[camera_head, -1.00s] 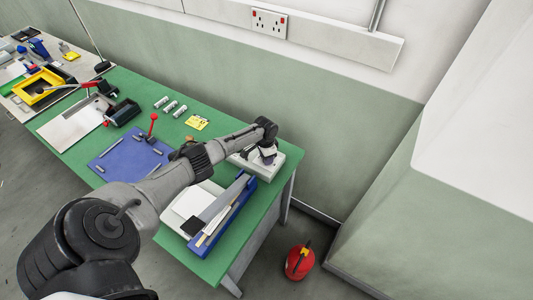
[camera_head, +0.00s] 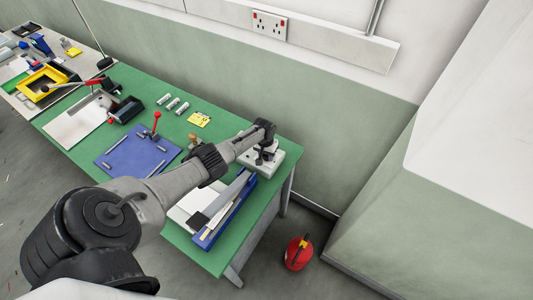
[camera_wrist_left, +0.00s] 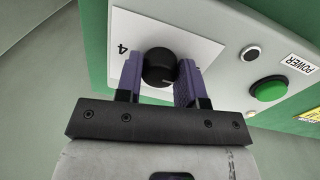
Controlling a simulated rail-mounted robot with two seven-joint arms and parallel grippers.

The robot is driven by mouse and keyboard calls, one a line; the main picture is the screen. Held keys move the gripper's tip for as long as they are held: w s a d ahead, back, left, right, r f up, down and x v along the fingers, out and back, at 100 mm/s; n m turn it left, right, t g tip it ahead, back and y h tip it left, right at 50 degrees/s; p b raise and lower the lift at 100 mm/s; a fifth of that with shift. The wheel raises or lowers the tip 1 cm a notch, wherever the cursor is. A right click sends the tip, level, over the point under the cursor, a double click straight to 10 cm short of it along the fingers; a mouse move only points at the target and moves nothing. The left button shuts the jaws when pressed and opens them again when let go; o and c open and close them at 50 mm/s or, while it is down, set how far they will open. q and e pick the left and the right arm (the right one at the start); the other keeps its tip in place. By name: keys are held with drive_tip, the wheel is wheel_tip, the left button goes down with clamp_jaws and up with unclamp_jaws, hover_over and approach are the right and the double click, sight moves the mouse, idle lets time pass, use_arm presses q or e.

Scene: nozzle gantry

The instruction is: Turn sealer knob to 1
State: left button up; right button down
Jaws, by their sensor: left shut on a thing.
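The pale sealer control box (camera_head: 286,163) stands at the right end of the green table, partly hidden by my left arm in the head view. In the left wrist view its black round knob (camera_wrist_left: 159,68) sits on a white dial plate (camera_wrist_left: 192,25) with a "4" printed to the left of the knob. My right gripper is not in view.
A green button (camera_wrist_left: 268,89) with a POWER label (camera_wrist_left: 299,64) is right of the dial. A blue long-armed device (camera_head: 214,228) lies just in front of the box. A blue plate (camera_head: 135,155) and small parts lie left. A red floor item (camera_head: 298,254) stands beside the table.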

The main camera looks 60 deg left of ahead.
use_arm(q)
drive_tip(key=shift+n, duration=0.3)
drive_tip(key=o, duration=0.9)
drive_tip(key=shift+r, duration=0.3)
wheel_tip(320, 180, up, 6)
drive_tip(key=p, duration=0.2)
drive_tip(key=shift+s+a+f+p, duration=0.1)
drive_tip(key=shift+a+f+p, duration=0.1)
drive_tip(key=shift+p, duration=0.2)
drive_tip(key=shift+s+a+r, duration=0.1)
drive_tip(key=shift+r, duration=1.8)
drive_tip(key=shift+s+a+r, duration=0.1)
drive_tip(key=shift+r, duration=1.8)
